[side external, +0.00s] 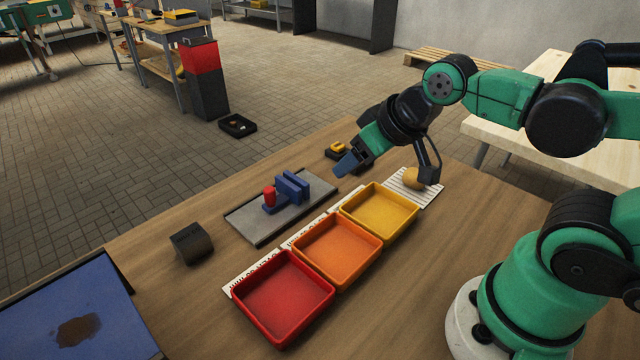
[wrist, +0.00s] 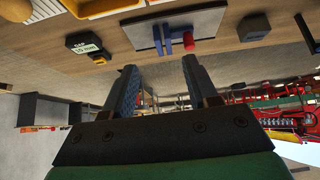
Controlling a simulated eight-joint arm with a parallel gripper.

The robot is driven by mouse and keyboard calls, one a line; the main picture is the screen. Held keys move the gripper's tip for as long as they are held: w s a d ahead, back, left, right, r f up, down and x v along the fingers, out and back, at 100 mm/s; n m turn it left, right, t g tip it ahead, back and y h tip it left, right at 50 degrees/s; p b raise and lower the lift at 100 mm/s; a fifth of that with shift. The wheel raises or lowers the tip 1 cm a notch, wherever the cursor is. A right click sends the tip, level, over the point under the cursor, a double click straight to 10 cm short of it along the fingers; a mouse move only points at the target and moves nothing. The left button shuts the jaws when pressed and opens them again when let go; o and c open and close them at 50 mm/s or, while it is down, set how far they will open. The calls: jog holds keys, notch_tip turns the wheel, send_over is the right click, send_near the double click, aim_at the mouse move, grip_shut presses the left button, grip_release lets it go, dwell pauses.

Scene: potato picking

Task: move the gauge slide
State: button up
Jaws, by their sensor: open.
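The gauge is a grey plate (side external: 250,222) on the wooden table, with upright blue jaws (side external: 292,187) and a slide topped by a red knob (side external: 269,196). In the wrist view the blue jaws (wrist: 168,38) and red knob (wrist: 188,41) show at the top, beyond my fingertips. A small black readout box (wrist: 84,46) marked "GAP" stands beside the plate; its figure is too small to read surely. My gripper (side external: 348,163) is open and empty, above the table to the right of the gauge and apart from it. Its two fingers (wrist: 160,64) point toward the gauge in the wrist view.
Red (side external: 283,299), orange (side external: 337,250) and yellow (side external: 379,210) trays stand in a row in front of the gauge. A potato (side external: 412,178) lies on a striped white mat (side external: 428,197). A dark block (side external: 192,243) stands left of the plate; a blue tray (side external: 60,315) is further left.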

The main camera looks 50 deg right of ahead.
jog(key=shift+c, duration=0.9)
jog(key=m+g, duration=0.3)
jog(key=g, duration=0.4)
send_over(269, 189)
jog(key=f, duration=0.4)
jog(key=shift+s+d+f, duration=0.15)
jog(key=shift+s+f, duration=0.05)
jog(key=shift+f, duration=0.2)
jog(key=shift+w+f, duration=0.2)
jog(key=shift+f, duration=3.15)
grip_shut()
jog(key=shift+r, duration=0.1)
